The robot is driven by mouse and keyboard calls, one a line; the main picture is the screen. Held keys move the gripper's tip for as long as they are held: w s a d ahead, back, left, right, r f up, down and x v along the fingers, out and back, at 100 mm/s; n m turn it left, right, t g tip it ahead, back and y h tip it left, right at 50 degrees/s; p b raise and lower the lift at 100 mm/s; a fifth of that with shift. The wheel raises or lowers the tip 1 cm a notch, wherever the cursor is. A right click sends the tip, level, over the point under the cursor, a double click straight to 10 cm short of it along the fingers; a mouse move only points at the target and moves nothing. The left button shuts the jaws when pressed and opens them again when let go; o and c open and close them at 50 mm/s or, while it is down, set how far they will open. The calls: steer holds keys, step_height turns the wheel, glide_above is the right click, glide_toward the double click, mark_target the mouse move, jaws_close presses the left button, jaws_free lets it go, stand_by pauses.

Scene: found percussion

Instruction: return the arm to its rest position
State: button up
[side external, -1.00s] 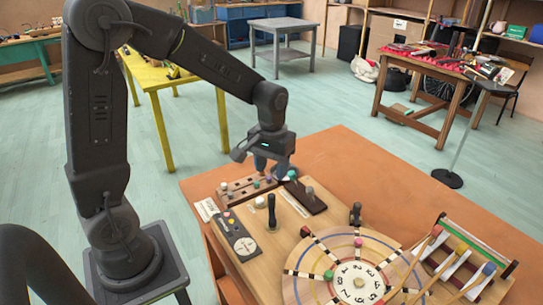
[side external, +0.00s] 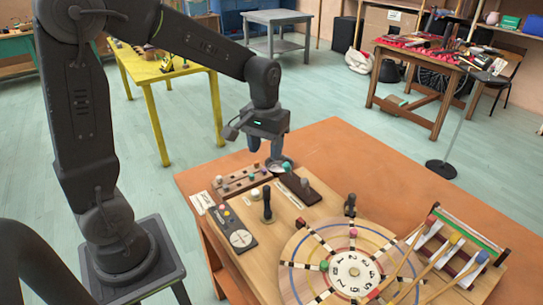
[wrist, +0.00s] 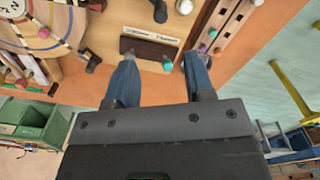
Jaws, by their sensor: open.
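My gripper (side external: 266,148) hangs from the bent arm above the far left part of the wooden board (side external: 282,233). Its two blue-grey fingers are spread apart with nothing between them. They point down and look clear of the board. In the wrist view my gripper (wrist: 160,58) also shows open and empty. A small silvery dish (side external: 279,166) sits just below one finger in the side view. I cannot tell how large the gap is.
The board carries a peg strip (side external: 238,182), a button panel (side external: 233,228), dark upright levers, a numbered wheel (side external: 312,252) and a mallet rack (side external: 497,258). It lies on an orange table (side external: 370,180). A yellow table (side external: 150,88) stands behind my arm. The air above the board is free.

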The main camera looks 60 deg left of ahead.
steer(key=s+d+r+m+t, duration=0.2)
steer(key=s+d+r, duration=0.1)
steer(key=s, duration=0.4)
steer(key=s+d+r+m+t, duration=0.3)
steer(key=s+r, duration=0.1)
steer(key=s, duration=0.3)
steer(key=shift+s+r+t, duration=0.3)
steer(key=shift+s, duration=0.05)
steer(key=shift+d, duration=0.1)
stand_by(1.2)
